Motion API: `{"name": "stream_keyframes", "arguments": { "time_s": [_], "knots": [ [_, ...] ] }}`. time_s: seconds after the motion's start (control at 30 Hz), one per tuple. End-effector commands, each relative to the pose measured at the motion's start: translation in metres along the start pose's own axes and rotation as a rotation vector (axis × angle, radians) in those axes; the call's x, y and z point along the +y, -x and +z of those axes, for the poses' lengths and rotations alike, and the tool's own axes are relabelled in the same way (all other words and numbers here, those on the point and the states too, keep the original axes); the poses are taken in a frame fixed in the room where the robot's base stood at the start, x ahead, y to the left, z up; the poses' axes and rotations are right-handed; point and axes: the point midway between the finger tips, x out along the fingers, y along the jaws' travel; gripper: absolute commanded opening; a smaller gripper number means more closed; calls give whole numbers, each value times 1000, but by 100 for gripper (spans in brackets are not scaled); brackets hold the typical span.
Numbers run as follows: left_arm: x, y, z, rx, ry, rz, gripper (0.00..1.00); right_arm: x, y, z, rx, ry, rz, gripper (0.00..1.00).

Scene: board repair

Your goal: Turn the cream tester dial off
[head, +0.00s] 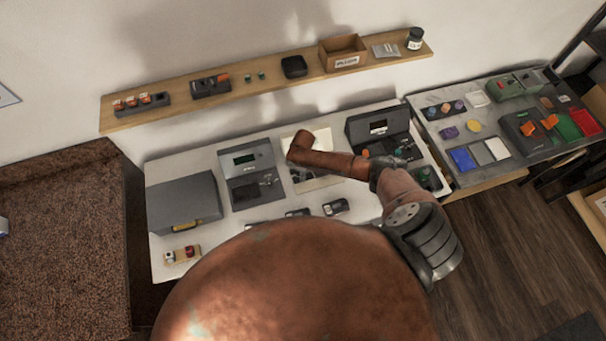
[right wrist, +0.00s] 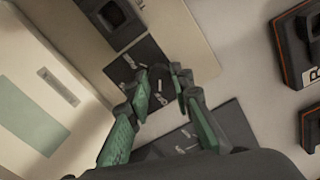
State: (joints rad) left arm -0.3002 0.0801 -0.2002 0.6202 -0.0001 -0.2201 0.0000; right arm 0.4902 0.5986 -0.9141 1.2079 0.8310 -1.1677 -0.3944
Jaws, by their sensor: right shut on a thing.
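The cream tester (head: 318,184) stands mid-bench in the head view, mostly covered by my right arm. In the right wrist view a cream surface (right wrist: 190,45) lies beside a dark panel with small white marks (right wrist: 195,138). My left gripper is in neither view.
Small black meters (head: 335,207) lie in front. A wooden shelf (head: 275,84) runs behind. My own body covers the front of the bench.

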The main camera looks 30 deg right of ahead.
Motion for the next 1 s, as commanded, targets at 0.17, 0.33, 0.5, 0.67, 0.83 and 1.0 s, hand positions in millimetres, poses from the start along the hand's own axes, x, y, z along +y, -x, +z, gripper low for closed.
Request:
{"name": "stream_keyframes", "arguments": {
  "time_s": [0.17,0.33,0.5,0.67,0.83,1.0],
  "knots": [
    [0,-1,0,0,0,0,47,1,0,1,-2,66,1,0],
    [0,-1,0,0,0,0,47,1,0,1,-2,98,1,0],
    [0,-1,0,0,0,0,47,1,0,1,-2,107,2,0],
    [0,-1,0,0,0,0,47,1,0,1,-3,107,2,0],
    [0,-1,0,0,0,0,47,1,0,1,-2,106,2,24],
    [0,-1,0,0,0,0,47,1,0,1,-1,106,1,36]
  ]
}}
